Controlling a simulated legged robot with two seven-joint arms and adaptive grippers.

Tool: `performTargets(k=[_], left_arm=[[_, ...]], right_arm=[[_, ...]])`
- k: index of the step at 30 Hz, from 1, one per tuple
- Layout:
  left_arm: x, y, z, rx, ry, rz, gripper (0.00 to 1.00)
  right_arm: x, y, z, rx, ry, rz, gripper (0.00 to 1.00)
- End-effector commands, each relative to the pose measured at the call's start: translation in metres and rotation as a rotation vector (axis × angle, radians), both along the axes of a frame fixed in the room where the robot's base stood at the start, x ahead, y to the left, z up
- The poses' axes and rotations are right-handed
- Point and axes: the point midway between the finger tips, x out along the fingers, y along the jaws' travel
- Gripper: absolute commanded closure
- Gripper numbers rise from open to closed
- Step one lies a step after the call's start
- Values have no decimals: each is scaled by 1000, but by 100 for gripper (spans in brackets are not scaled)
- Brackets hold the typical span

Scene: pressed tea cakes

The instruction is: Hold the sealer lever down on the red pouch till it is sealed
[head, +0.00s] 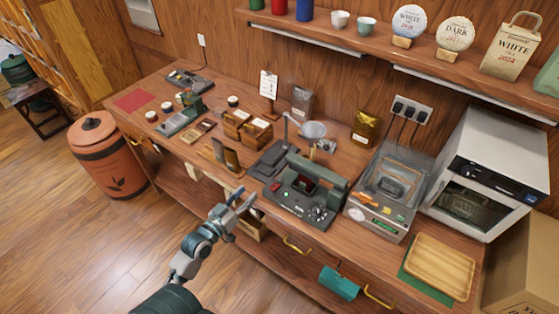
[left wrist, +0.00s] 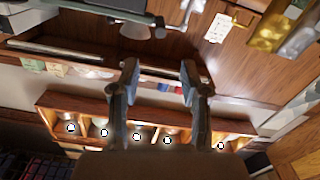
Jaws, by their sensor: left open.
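The sealer (head: 292,205) is a dark green machine on the wooden counter, near its front edge. Its thick green lever arm (head: 318,170) spans the top and looks raised above the base. A small red patch (head: 304,184) shows under the arm; it may be the red pouch, but it is too small to be sure. My left gripper (head: 244,196) is open and empty, in front of the counter and left of the sealer, apart from it. Its two spread fingers also show in the left wrist view (left wrist: 159,68), with nothing between them. My right gripper is not in view.
Right of the sealer stand a clear-lidded machine (head: 383,208), a white oven (head: 490,160) and a wooden tray (head: 440,267). Wooden boxes (head: 247,130) and a scale-like device (head: 275,158) crowd the counter behind and left.

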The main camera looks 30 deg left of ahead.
Motion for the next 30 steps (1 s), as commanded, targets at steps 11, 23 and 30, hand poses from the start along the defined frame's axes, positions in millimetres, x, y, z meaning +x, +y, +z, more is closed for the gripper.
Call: performTargets(k=[11,23,30], left_arm=[[65,-5,5,-2,-9,0,54],[150,-12,3,0,-5,0,54],[170,-14,1,0,-3,0,54]], right_arm=[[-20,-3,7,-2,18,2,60],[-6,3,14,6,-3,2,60],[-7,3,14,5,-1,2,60]])
